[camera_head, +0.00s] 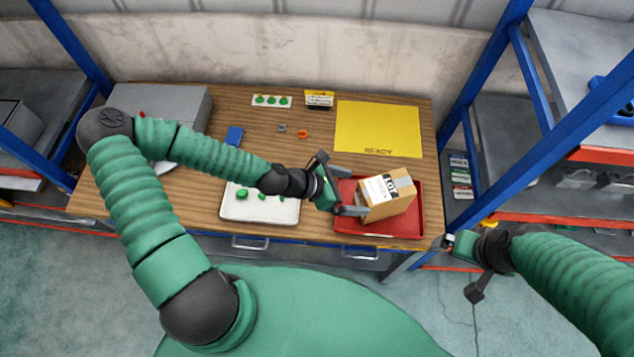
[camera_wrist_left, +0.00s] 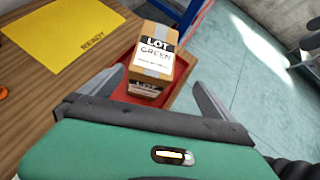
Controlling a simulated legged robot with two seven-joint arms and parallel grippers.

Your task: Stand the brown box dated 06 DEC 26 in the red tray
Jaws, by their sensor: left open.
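A brown box (camera_head: 393,202) with a white label stands in the red tray (camera_head: 425,231) at the right front of the table. In the left wrist view the box (camera_wrist_left: 152,62) shows a label reading LOT GREEN; I cannot read a date on it. My left gripper (camera_head: 349,191) is open at the left side of the box, its fingers pointing toward it. In the left wrist view the box appears between the two fingers; I cannot tell whether they touch it. My right gripper (camera_head: 462,262) is off the table's right front corner, and its jaws are unclear.
A yellow mat marked READY (camera_head: 378,129) lies behind the tray. A white tray with green pieces (camera_head: 260,206) is left of it. A grey case (camera_head: 180,108) stands at the back left. Blue-posted shelving (camera_head: 487,95) rises close on the right.

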